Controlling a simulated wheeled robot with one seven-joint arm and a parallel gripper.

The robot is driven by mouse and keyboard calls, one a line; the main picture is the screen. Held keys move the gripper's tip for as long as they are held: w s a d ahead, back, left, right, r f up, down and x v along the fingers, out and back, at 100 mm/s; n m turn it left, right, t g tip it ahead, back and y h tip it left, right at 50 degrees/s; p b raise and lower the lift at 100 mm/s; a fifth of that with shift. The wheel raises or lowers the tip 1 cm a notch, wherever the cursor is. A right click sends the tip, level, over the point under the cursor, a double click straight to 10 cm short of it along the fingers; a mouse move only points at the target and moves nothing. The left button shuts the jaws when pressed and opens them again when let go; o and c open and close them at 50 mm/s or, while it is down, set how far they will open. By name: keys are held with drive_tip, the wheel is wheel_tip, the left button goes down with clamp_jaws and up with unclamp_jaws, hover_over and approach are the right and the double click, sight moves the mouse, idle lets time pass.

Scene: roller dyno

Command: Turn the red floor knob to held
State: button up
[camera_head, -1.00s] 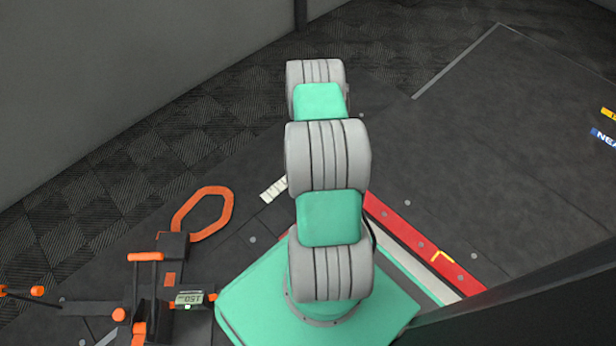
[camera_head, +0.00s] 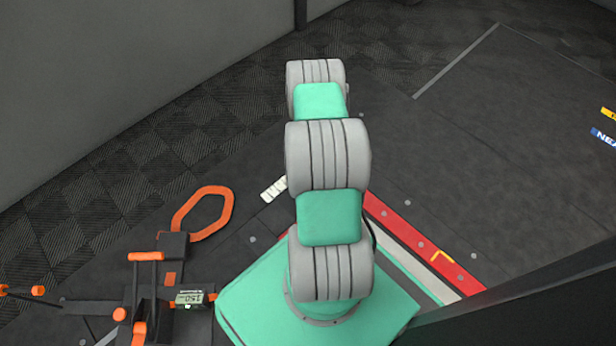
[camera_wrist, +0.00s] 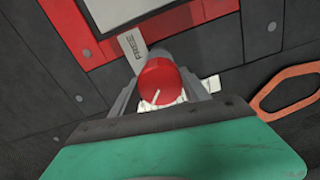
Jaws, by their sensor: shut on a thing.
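The red knob (camera_wrist: 165,72) is round, with a white pointer line on its face. In the wrist view its pointer line aims down and slightly left, toward my gripper's palm. My gripper (camera_wrist: 158,88) is shut on the knob, a grey finger on each side. A pale label reading FREE (camera_wrist: 132,50) lies on the floor just above and left of the knob. Another white label (camera_wrist: 212,84) shows to the right, partly hidden by a finger, its words unreadable. In the head view my arm hides the knob and gripper.
An orange ring-shaped handle (camera_head: 228,212) lies left of my arm; it also shows in the wrist view (camera_wrist: 268,98). A black device with orange parts and a small display (camera_head: 190,300) stands at the lower left. A red floor strip (camera_head: 405,235) runs right. Dark floor beyond is open.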

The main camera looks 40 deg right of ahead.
drive_tip(key=o, duration=1.4)
drive_tip(key=shift+r+p, duration=1.8)
drive_tip(key=shift+r, duration=2.2)
